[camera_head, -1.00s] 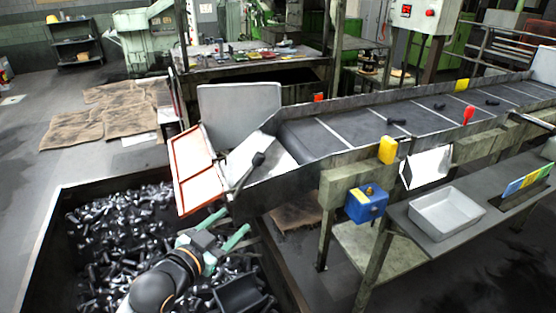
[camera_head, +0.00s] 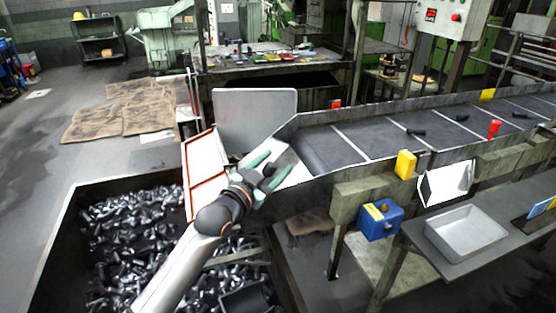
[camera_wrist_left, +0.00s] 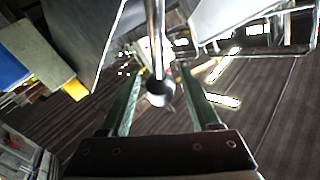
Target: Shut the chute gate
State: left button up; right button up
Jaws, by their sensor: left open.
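The chute at the conveyor's left end has a pale plate (camera_head: 289,176) and a white panel with a red-orange frame (camera_head: 204,165) beside it, tilted over the bolt bin. I cannot tell which plate is the gate itself. A lever with a dark knob (camera_head: 269,169) stands at the chute mouth. In the left wrist view its metal rod and round knob (camera_wrist_left: 160,92) lie between my fingers. My left gripper (camera_head: 265,168) is open, its green fingers on either side of the knob; contact cannot be told. My right gripper is not in view.
A dark bin full of bolts (camera_head: 130,235) lies below my left arm. The conveyor (camera_head: 380,137) carries a few dark bolts. A grey upright panel (camera_head: 254,118) stands behind the chute. A blue box (camera_head: 381,221) and a grey tray (camera_head: 466,231) are to the right.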

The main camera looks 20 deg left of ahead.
pick_arm(q)
jog(key=shift+x, duration=1)
jog(key=shift+c, duration=0.2)
jog(key=c, duration=0.9)
grip_shut()
jog(key=shift+f, duration=0.15)
